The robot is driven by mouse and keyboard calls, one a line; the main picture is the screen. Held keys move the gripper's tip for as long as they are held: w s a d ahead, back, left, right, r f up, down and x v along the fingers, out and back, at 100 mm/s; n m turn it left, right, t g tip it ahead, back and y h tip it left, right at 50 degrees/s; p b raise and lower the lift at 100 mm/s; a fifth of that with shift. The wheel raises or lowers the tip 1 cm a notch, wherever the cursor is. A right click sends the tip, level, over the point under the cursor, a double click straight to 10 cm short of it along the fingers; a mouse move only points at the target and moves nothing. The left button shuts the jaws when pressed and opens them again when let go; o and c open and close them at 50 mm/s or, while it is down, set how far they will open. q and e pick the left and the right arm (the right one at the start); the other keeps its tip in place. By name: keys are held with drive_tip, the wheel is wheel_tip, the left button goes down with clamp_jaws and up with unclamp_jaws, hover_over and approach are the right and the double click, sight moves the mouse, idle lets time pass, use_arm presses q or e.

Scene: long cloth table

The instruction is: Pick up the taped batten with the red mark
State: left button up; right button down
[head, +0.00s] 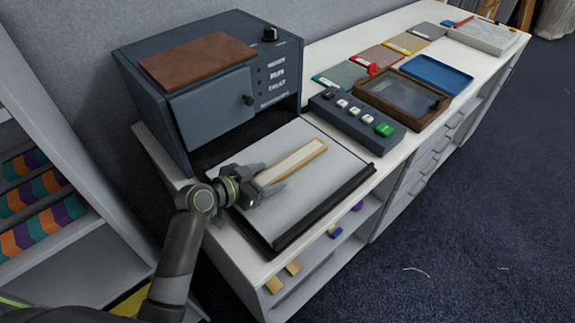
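A pale wooden batten (298,157) lies at a slant on the grey pad of a black-edged tray (318,208), in front of a dark blue machine. No red mark or tape can be made out on it at this size. My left gripper (275,175) is at the batten's near-left end. Its two fingers stand apart, one on each side of that end, and look wider than the batten. Whether either finger touches it cannot be told. My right gripper is not in view.
The dark blue machine (222,120) with a brown top panel stands behind the tray. A button box (352,122) and a brown-framed case (402,97) sit to the right. More wood pieces (293,267) lie on the shelf below. Coloured panels and a blue tray (437,73) stand farther along.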

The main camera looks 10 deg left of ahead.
use_arm(q)
drive_tip(key=shift+r, duration=0.1)
drive_tip(key=c, duration=1.1)
